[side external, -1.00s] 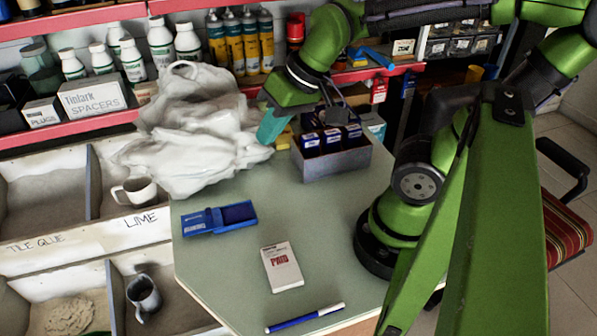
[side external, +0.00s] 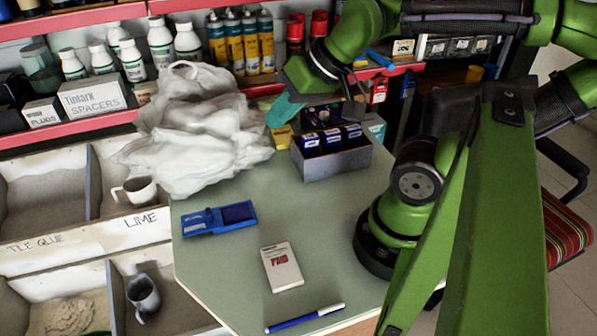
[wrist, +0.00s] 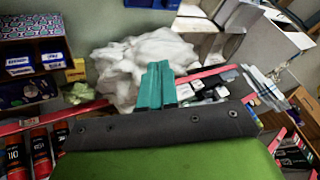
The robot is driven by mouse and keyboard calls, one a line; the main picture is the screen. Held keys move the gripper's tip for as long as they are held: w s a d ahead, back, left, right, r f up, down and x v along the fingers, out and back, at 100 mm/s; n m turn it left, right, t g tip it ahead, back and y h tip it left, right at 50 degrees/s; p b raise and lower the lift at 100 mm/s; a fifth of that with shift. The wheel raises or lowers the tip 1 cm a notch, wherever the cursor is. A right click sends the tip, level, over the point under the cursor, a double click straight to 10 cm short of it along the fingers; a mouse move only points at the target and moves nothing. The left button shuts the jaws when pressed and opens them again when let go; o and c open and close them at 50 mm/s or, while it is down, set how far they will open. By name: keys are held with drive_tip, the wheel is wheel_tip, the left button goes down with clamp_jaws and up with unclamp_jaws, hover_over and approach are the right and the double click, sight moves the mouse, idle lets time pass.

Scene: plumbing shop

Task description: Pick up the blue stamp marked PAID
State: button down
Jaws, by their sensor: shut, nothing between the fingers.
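Several blue stamps (side external: 332,139) with white labels stand in a grey box (side external: 345,163) at the back of the table. Blue stamps also show at the left of the wrist view (wrist: 20,66), but I cannot read for certain which one is marked PAID. My gripper (side external: 276,112) has teal fingers and is raised to the left of the grey box, in front of the bottles. In the wrist view my gripper (wrist: 156,84) shows its fingers together and empty, in line with the white bag, with the stamps off to the left.
A crumpled white bag (side external: 195,145) lies left of the grey box, with a small yellow box (side external: 283,138) between. The table also holds a blue ink pad (side external: 219,219), a white pack with red lettering (side external: 282,268) and a blue marker (side external: 305,318). Shelves stand behind.

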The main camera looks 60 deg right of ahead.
drive_tip(key=c, duration=1.8)
unclamp_jaws()
drive_tip(key=o, duration=1)
drive_tip(key=shift+o, duration=0.2)
drive_tip(key=shift+d, duration=0.1)
drive_tip(key=n+g+h, duration=0.2)
drive_tip(key=n+g, duration=0.5)
drive_tip(key=n, duration=0.6)
hover_over(310, 136)
wheel_tip(310, 136, down, 3)
wheel_tip(310, 136, down, 16)
drive_tip(key=shift+f, duration=0.25)
